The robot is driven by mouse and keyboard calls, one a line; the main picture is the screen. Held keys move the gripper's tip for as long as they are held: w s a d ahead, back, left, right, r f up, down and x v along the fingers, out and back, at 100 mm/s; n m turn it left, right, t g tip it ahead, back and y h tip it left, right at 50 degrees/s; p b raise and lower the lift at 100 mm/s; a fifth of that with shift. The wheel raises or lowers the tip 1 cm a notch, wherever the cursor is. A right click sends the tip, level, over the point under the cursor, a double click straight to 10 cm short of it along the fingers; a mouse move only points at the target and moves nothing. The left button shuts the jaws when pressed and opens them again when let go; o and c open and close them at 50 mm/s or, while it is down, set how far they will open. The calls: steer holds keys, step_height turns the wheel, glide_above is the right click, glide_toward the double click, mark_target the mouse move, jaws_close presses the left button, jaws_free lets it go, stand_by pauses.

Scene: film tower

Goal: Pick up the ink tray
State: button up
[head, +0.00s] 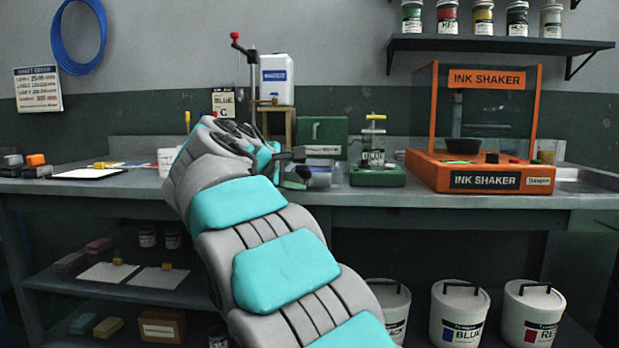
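I cannot pick out the ink tray with certainty. My arm rises through the middle of the head view and bends over the workbench (450,198). My gripper (298,164) is dark and small at the arm's far end, above the bench. A low grey-blue box (320,174) is right beside it; I cannot tell whether they touch. My gripper's fingers are too small and dark to read as open or shut. My arm hides part of the bench behind it.
An orange ink shaker (470,172) with a dark bowl (463,145) inside stands at right. A green-based device (376,175), a green box (322,132) and a white canister (277,80) stand near my gripper. A clipboard (88,173) lies left. Pails (459,315) stand below.

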steer(key=shift+x, duration=1.15)
steer(key=shift+c, duration=0.2)
jaws_close()
steer(key=shift+f, duration=0.1)
